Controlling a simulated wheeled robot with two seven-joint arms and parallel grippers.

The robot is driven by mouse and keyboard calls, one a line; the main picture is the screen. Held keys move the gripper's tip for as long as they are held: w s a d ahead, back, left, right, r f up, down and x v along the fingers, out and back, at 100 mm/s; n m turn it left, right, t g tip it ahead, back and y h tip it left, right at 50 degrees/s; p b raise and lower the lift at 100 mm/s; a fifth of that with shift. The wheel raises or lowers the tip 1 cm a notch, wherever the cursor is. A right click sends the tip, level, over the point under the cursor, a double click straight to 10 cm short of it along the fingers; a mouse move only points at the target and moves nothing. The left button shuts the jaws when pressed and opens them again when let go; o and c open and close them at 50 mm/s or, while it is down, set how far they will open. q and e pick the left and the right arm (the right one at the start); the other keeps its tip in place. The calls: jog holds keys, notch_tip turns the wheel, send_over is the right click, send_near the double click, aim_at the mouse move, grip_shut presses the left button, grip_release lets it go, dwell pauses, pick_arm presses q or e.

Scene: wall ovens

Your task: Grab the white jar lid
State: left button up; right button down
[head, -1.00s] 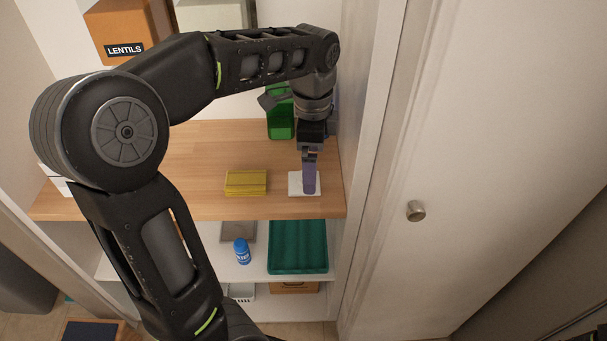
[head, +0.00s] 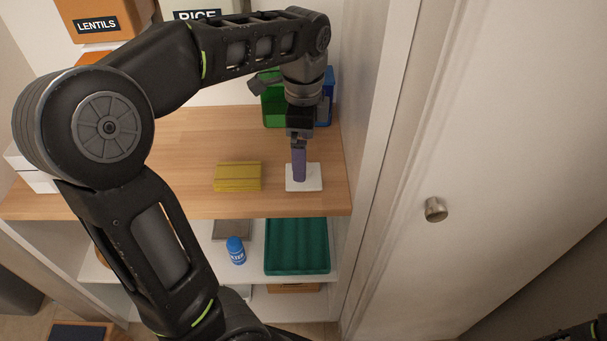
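A white, flat, square-looking piece (head: 313,182), which fits the white jar lid, lies on the wooden shelf near its front right. My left gripper (head: 299,165) points down at it from above. A long purple piece at the gripper's end reaches over the white piece and hides part of it. I cannot tell whether this is the fingers seen edge-on or something held, nor whether its tip touches the white piece. My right gripper is out of view.
A yellow stack (head: 237,177) lies left of the white piece. A green container (head: 272,108) and a blue one (head: 327,98) stand behind. The cabinet's side panel (head: 372,130) is close on the right. A green tray (head: 297,247) and a blue bottle (head: 236,251) are on the shelf below.

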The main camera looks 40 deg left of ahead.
pick_arm(q)
jog(key=shift+f, duration=0.65)
jog(key=shift+f, duration=2.6)
jog(key=c, duration=1.4)
jog(key=shift+c, duration=0.2)
notch_tip(320, 180, up, 10)
jog(key=shift+r, duration=0.1)
